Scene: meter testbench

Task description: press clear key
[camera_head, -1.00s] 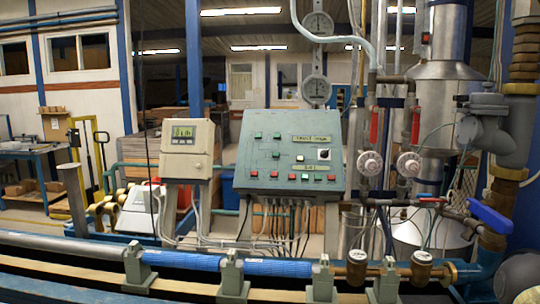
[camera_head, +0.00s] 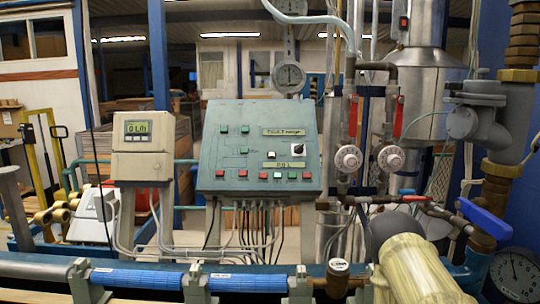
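A sloped grey-green control panel (camera_head: 210,165) stands in the middle, with green keys at upper left, one pale key (camera_head: 271,155) and a bottom row of red and green keys (camera_head: 278,175). The key lettering is too small to read, so I cannot tell which is the clear key. No gripper fingers are visible.
A blue pipe (camera_head: 137,279) on grey clamps runs along the front below the panel. Right of the panel are red-handled valves, round white gauges (camera_head: 348,158), a blue lever (camera_head: 484,218) and a large dial (camera_head: 515,277). The space before the panel face looks clear.

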